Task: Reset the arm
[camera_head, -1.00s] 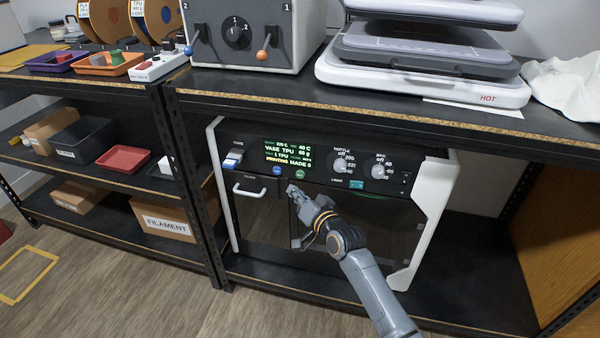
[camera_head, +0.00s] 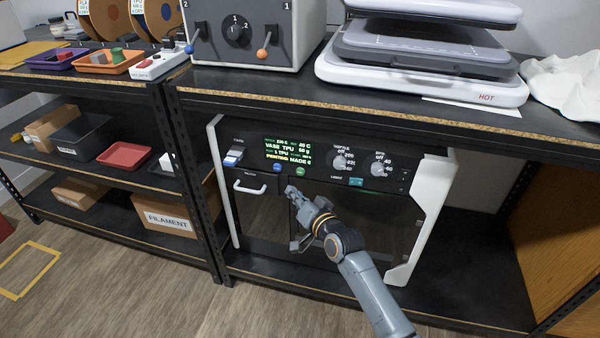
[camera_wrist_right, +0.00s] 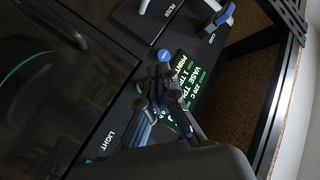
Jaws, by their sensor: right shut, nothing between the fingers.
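My right gripper (camera_head: 291,192) is shut and empty in front of the printer's panel, just below the blue and green buttons. In the right wrist view its closed fingertips (camera_wrist_right: 165,75) overlap the panel by the blue button; whether they touch it I cannot tell. The printer (camera_head: 360,215) stands on the shelf with a dark door and white side frames. Its lit display (camera_head: 289,153) shows "VASE TPU" and a printing line; it also shows in the right wrist view (camera_wrist_right: 190,82). My left gripper is not in view.
The shelf top (camera_head: 270,90) hangs above the printer, with a grey control box (camera_head: 255,30) and a heat press (camera_head: 425,70) on it. Bins and boxes fill the left shelves.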

